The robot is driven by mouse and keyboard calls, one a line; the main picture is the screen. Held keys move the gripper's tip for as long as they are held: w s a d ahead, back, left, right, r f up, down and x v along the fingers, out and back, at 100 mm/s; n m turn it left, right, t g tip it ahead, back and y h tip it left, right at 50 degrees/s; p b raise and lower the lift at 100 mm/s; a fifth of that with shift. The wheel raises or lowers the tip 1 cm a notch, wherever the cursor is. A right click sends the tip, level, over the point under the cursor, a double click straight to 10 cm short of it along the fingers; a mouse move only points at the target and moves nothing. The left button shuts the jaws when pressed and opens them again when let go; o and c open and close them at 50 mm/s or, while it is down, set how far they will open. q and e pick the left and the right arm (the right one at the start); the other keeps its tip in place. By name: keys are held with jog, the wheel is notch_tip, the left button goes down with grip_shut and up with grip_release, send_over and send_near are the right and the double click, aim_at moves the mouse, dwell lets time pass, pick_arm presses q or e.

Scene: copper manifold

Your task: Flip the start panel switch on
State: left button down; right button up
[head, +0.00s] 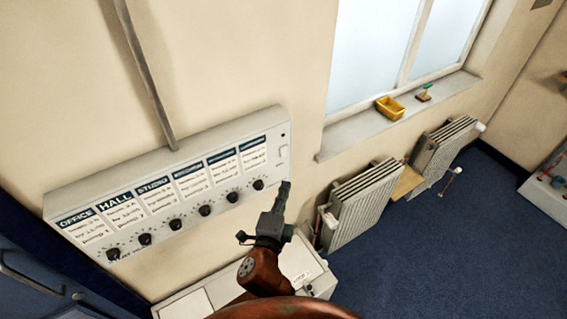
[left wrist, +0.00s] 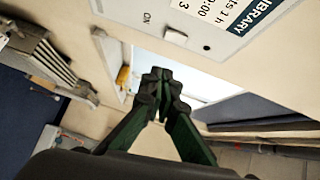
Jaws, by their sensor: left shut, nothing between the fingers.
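The grey start panel (head: 165,190) is fixed to the wall in the head view, with a row of labelled cards and black knobs. Near its right end is a small white switch (head: 282,151); it also shows in the left wrist view (left wrist: 175,37), close to the word ON. I cannot tell which way the switch is set. My left gripper (head: 284,187) is shut and empty, with its tips by the panel's lower right corner, below the switch in the head view. In the left wrist view the shut fingertips (left wrist: 164,82) appear apart from the switch. My right gripper is not in view.
A white box (head: 185,306) stands below the panel. Radiators (head: 362,207) line the wall to the right, under a windowsill (head: 355,137) with a yellow tray (head: 390,108) and a small green-topped object (head: 424,93). A grey conduit (head: 146,70) runs up from the panel. Blue floor (head: 440,260) lies open at right.

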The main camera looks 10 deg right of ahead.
pick_arm(q)
jog(key=p, duration=0.1)
send_near(287, 155)
jog(key=d, duration=0.3)
jog(key=w, duration=0.1)
jog(key=w+p, duration=0.1)
jog(key=w, duration=0.1)
jog(key=w+a, duration=0.1)
jog(key=w, duration=0.1)
jog(key=shift+w+f, duration=0.1)
jog(key=shift+f, duration=0.2)
jog(key=shift+d, duration=0.1)
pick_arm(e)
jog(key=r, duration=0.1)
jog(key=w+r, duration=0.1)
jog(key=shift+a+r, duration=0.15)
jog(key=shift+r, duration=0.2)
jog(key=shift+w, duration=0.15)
